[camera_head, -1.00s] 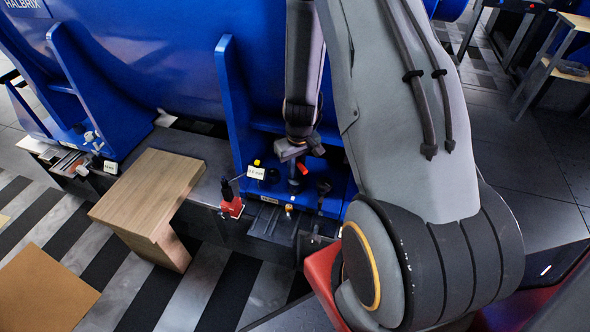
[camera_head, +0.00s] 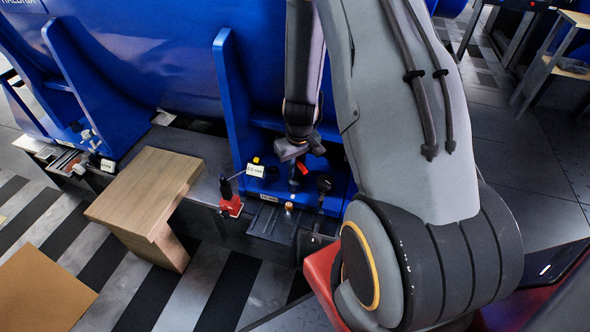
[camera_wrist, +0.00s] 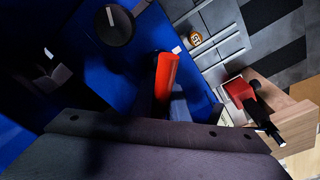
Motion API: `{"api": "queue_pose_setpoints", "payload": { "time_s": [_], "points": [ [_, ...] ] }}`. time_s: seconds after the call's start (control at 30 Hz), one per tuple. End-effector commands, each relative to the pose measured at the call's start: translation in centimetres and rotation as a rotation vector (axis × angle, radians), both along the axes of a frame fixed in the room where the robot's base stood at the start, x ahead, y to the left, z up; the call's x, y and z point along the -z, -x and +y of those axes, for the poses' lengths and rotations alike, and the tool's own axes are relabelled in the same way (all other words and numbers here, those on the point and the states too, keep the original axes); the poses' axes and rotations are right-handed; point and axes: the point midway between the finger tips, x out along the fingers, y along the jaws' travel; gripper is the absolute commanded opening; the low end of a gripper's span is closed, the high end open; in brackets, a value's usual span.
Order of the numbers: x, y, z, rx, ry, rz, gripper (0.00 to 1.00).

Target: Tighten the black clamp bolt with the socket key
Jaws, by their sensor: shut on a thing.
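My gripper (camera_head: 291,152) is low in front of the blue upright, pointing down. In the wrist view its dark body fills the bottom and hides the fingertips. A red cylinder (camera_wrist: 165,77), seemingly the socket key's grip, sticks out beyond the gripper; its red end (camera_head: 303,167) shows in the head view. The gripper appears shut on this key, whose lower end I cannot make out. A black round head with a white mark (camera_wrist: 114,25), possibly the black clamp bolt, stands apart from the red grip. It seems to be the dark knob (camera_head: 323,184) right of the gripper.
A red block with a black handle (camera_head: 231,206) stands left of the gripper, near a white label (camera_head: 255,170). A small orange-and-white round piece (camera_wrist: 194,38) lies by metal rails. A wooden block (camera_head: 150,190) is further left. Blue uprights (camera_head: 230,110) bound the space.

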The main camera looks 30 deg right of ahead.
Motion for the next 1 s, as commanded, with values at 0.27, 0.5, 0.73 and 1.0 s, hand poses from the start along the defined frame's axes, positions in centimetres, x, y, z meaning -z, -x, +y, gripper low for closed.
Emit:
{"api": "queue_pose_setpoints", "payload": {
  "time_s": [0.27,0.5,0.73,1.0],
  "points": [
    [0.33,-0.07,-0.02,0.0,0.0,-0.001,0.0],
    [0.61,-0.07,-0.02,0.0,0.0,-0.001,0.0],
    [0.83,-0.05,-0.02,0.0,0.0,-0.001,0.0],
    [0.8,-0.04,-0.01,0.0,0.0,-0.001,0.0]
  ]
}}
